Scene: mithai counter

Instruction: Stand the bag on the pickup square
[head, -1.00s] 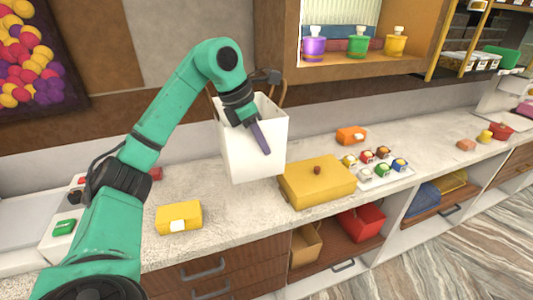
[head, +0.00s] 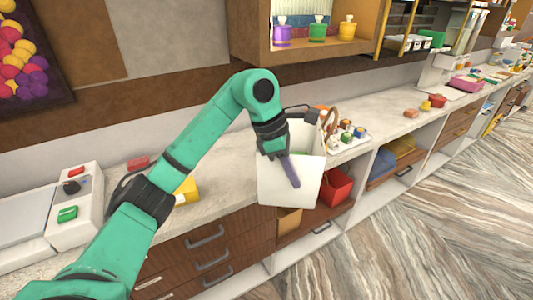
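The white bag (head: 277,190) with brown handles is upright in front of the counter (head: 228,192), its lower part overlapping the counter's front edge in the head view. My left gripper (head: 290,172) is at the bag's upper part, with one dark purple finger down over its near face. It looks shut on the bag, though the exact grip point is hidden. A bit of green shows inside the bag's top. I cannot make out a pickup square. My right gripper is not in view.
A machine with red and green buttons (head: 75,212) stands at left. A yellow box (head: 188,190) is partly behind my arm. A tray of small jars (head: 352,145) is right of the bag. A red bin (head: 336,186) sits in the shelf below. A cabinet (head: 250,45) hangs above.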

